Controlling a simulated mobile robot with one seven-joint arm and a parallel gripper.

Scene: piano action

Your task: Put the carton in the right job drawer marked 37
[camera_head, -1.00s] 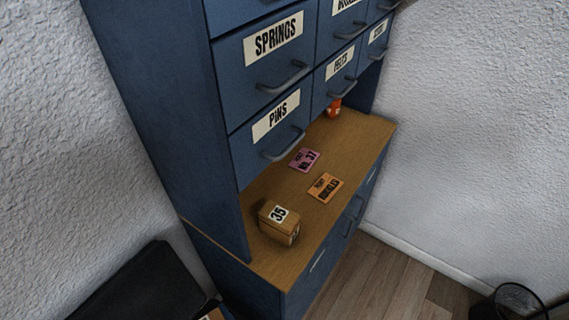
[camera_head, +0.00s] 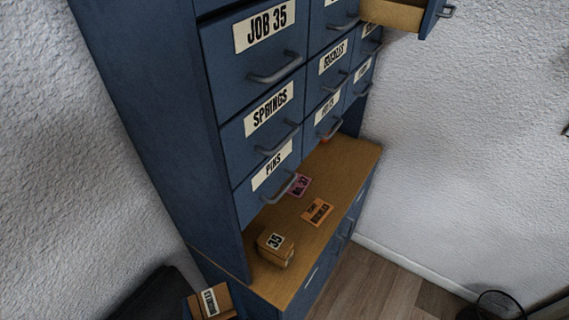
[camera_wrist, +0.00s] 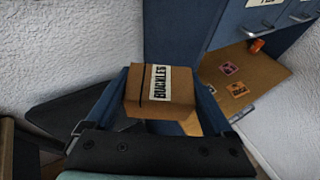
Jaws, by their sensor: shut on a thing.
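My gripper (camera_wrist: 162,98) is shut on a brown carton (camera_wrist: 147,90) in the wrist view. The carton's white label reads BUCKLES, and blue fingers flank it. A carton with a white label, apparently the same one, also shows at the head view's bottom edge (camera_head: 207,303), left of the worktop. A drawer (camera_head: 392,14) stands open at the top right of the blue cabinet; its front label is hidden. A drawer marked JOB 35 (camera_head: 254,48) is closed at the upper left. No drawer label reading 37 is visible. A pink card (camera_head: 299,185) on the worktop reads No. 37.
A carton marked 35 (camera_head: 276,249) sits on the wooden worktop (camera_head: 290,220) near its left end. An orange card (camera_head: 317,212) reading BUCKLES lies beyond it. Closed drawers marked SPRINGS (camera_head: 270,115) and PINS (camera_head: 266,178) overhang the worktop. A wire bin (camera_head: 495,307) stands right.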

